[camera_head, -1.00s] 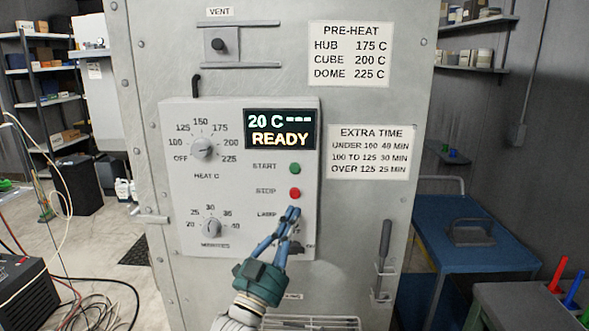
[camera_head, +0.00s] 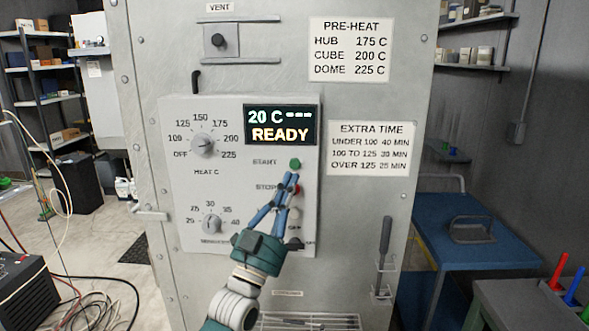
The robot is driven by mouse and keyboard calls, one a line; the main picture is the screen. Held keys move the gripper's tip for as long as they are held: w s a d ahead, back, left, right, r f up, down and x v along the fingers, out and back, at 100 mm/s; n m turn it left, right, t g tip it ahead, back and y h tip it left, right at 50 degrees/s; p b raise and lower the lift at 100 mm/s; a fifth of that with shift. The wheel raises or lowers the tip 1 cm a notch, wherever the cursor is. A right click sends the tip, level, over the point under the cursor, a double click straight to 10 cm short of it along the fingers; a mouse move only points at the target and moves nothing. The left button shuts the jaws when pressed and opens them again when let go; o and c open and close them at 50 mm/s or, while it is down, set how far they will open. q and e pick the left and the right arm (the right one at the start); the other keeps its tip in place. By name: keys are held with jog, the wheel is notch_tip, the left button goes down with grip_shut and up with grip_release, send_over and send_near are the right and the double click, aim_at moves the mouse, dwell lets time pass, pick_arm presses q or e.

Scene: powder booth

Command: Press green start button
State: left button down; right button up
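The green start button (camera_head: 295,164) sits on the white control panel (camera_head: 181,178) on the oven's front, right of the START label. My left gripper (camera_head: 291,177) is in front of the panel, with its fingertips together and empty. In the picture the tips lie just below the green button; I cannot tell how far they stand off the panel. The fingers partly cover the red stop button (camera_head: 297,189) and the lamp area below it. The display (camera_head: 281,127) reads 20 C and READY. My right gripper is not in view.
The heat dial (camera_head: 203,146) and minutes dial (camera_head: 212,224) are left of the gripper. A door handle (camera_head: 384,250) is at the lower right. A blue cart (camera_head: 475,240) stands to the right. Cables and a black box (camera_head: 25,290) are on the floor at left.

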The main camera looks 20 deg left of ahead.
aim_at(295, 164)
pick_arm(q)
jog(key=w+a+b, duration=0.1)
jog(key=w+b, duration=0.2)
jog(key=w, duration=0.3)
jog(key=shift+w+a, duration=0.25)
dwell(1.2)
jog(key=shift+w+a, duration=0.1)
jog(key=shift+w, duration=0.3)
jog(key=shift+w+a+b, duration=0.1)
jog(key=shift+w+b, duration=0.3)
jog(key=shift+b, duration=0.1)
dwell(0.6)
jog(key=shift+s, duration=0.1)
jog(key=shift+s+d+p, duration=0.2)
jog(key=shift+s+p, duration=0.25)
jog(key=shift+s, duration=0.3)
